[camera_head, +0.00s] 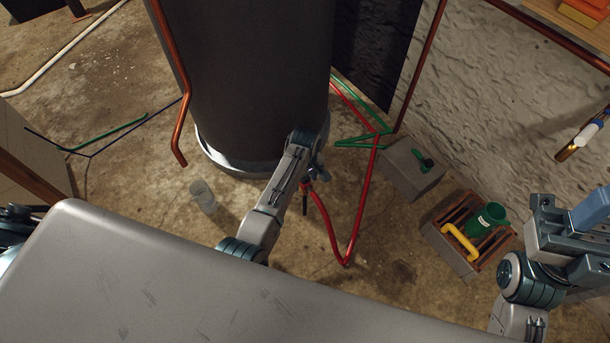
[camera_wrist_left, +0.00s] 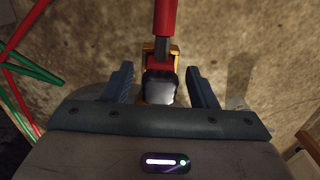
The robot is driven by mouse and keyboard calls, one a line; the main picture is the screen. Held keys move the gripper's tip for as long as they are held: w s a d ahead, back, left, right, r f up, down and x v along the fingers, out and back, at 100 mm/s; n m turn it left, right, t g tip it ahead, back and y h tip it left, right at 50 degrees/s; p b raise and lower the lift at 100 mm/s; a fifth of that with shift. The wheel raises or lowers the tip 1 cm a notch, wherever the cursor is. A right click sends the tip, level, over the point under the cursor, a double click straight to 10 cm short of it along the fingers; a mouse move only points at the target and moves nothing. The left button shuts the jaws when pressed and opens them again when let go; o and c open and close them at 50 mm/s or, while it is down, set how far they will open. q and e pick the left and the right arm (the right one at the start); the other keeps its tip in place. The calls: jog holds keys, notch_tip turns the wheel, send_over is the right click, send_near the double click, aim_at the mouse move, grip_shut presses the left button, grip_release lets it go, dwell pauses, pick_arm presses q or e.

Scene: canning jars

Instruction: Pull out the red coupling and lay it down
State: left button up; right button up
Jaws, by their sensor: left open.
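My left gripper (camera_head: 313,176) reaches down beside the dark tank, near the end of a red hose. In the left wrist view its two blue fingers (camera_wrist_left: 161,76) are open, one on each side of a dark, pale-faced block. Just beyond this block is the red coupling (camera_wrist_left: 160,69), with a brass-coloured bracket around it. A grey stem and a thicker red tube continue from it toward the top of that view. In the head view the coupling is small and partly hidden by my gripper. My right gripper (camera_head: 590,212) is partly in view at the right edge; its jaw opening is unclear.
The dark tank (camera_head: 255,80) stands behind my left arm. A clear cup (camera_head: 203,196) is on the floor. Red hose (camera_head: 360,205) and green tubing (camera_head: 357,141) lie right of it. A grey block (camera_head: 405,168) and a crate (camera_head: 440,240) stand near the wall.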

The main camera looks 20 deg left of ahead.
pick_arm(q)
jog(key=shift+f, duration=0.15)
jog(key=shift+c, duration=0.2)
grip_shut()
dwell(0.7)
jog(key=shift+r+p, duration=2.05)
jog(key=shift+p, duration=0.7)
